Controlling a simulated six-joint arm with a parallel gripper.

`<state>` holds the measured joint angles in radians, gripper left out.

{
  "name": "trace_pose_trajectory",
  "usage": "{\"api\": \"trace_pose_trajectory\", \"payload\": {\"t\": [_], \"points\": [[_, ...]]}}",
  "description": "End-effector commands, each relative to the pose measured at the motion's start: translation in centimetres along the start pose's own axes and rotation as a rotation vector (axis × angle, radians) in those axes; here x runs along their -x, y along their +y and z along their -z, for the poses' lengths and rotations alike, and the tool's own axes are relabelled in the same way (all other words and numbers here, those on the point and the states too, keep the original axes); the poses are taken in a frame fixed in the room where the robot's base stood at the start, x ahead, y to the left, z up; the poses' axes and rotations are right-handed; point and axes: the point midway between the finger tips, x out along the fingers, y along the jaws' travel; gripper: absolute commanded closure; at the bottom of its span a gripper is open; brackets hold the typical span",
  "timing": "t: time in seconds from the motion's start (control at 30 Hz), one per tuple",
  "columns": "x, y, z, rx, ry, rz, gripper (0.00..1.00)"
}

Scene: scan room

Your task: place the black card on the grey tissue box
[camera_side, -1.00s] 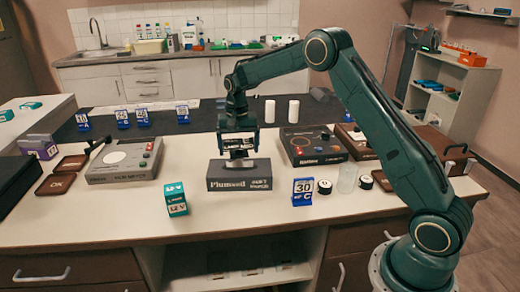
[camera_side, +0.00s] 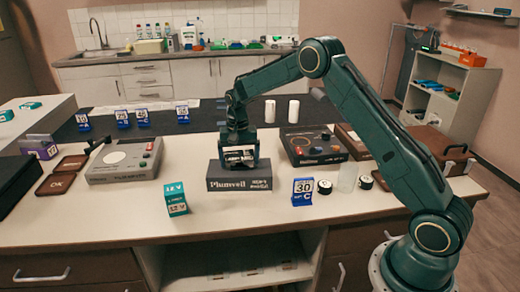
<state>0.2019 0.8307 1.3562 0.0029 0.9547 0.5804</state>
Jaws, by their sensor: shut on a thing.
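The grey tissue box (camera_side: 239,184), with white lettering on its front, stands in the middle of the white counter. My gripper (camera_side: 240,163) points straight down right over the box, its fingertips at or just above the box top. It is shut on a thin dark piece, which I take to be the black card; the fingers hide most of it. I cannot tell whether the card touches the box.
A grey tester (camera_side: 125,160) stands to the left and a black boxed device (camera_side: 313,146) to the right. A teal-and-white block (camera_side: 175,199) and a blue number-30 stand (camera_side: 302,191) sit in front. The counter's front middle is clear.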

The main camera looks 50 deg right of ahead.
Motion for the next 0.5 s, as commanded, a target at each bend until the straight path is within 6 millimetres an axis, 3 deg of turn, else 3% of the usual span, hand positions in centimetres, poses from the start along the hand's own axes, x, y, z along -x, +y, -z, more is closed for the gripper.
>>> {"api": "trace_pose_trajectory", "payload": {"t": [0.07, 0.1, 0.5], "points": [[-0.2, 0.0, -0.01, 0.0, 0.0, 0.0, 0.35], [-0.18, 0.01, -0.01, 0.0, -0.001, 0.0, 0.02], [0.24, -0.01, 0.01, 0.0, 0.001, 0.0, 0.0]]}}
